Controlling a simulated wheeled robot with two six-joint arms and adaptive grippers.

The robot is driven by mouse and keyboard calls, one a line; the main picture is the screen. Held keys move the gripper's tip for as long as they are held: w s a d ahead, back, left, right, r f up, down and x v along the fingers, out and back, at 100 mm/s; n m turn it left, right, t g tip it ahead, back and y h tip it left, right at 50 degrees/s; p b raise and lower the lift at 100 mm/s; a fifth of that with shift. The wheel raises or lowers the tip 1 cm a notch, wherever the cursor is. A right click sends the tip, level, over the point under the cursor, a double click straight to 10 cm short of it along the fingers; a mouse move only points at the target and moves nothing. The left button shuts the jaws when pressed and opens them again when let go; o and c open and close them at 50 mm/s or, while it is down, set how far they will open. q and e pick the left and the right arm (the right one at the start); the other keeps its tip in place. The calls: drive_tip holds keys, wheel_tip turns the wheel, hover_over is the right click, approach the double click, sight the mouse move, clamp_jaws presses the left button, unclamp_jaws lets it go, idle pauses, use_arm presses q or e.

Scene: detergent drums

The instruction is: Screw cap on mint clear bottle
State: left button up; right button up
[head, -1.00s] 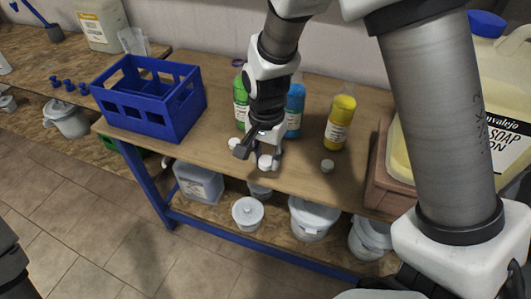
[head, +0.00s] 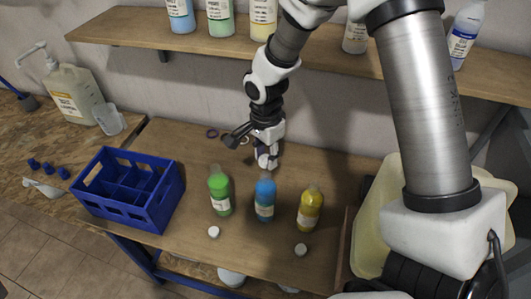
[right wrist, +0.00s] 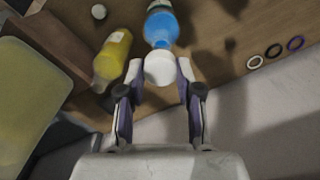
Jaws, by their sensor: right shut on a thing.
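My right gripper (head: 267,160) is shut on a white cap (right wrist: 159,68) and holds it up behind the blue bottle, as seen in the head view. A green bottle (head: 220,193), a blue bottle (head: 265,201) and a yellow bottle (head: 310,211) stand upright in a row on the table. I cannot read their labels to tell which is mint. In the right wrist view, the blue bottle (right wrist: 162,26) lies just beyond the cap and the yellow bottle (right wrist: 113,55) is to the left. The green bottle is not visible there. My left gripper is out of view.
A blue divided crate (head: 157,213) stands left. Small rings (head: 211,133) lie at the back. A shelf (head: 140,27) holds several bottles.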

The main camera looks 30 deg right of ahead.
drive_tip(key=f, duration=0.1)
drive_tip(key=f+b, duration=0.1)
drive_tip(key=f, duration=0.1)
drive_tip(key=shift+w+d+f+b, duration=0.2)
drive_tip(key=shift+d+b, duration=0.05)
drive_tip(key=shift+b, duration=0.1)
drive_tip(key=shift+s+a, duration=0.2)
drive_tip(key=shift+s, duration=0.05)
drive_tip(key=shift+w+d, duration=0.1)
drive_tip(key=shift+w, duration=0.05)
idle(0.4)
drive_tip(key=shift+f+b, duration=0.95)
drive_tip(key=shift+f, duration=0.25)
idle(1.5)
